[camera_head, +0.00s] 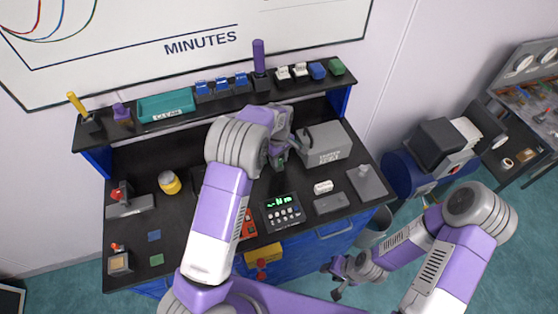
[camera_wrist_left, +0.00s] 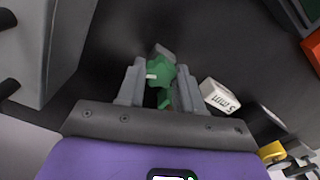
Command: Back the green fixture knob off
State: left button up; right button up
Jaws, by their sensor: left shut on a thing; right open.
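The green fixture knob (camera_wrist_left: 161,74) shows in the left wrist view between the two grey fingers of my left gripper (camera_wrist_left: 157,84). The gripper is shut on it. A small white mark or pointer shows on the knob's left side, and a grey part lies just beyond it. In the head view my left gripper (camera_head: 280,158) is over the middle of the bench, and my arm hides the knob. My right gripper (camera_head: 338,283) is open and empty, low in front of the bench on the right.
A grey box (camera_head: 328,143) stands close to the right of my left gripper. A shelf (camera_head: 221,93) with bins and blocks runs along the back.

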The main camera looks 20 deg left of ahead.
pick_arm(q)
jog(key=n, duration=0.4)
jog(key=shift+n+p, duration=0.3)
jog(key=shift+p, duration=0.1)
jog(key=shift+n+p, duration=0.4)
jog(key=shift+n, duration=1.9)
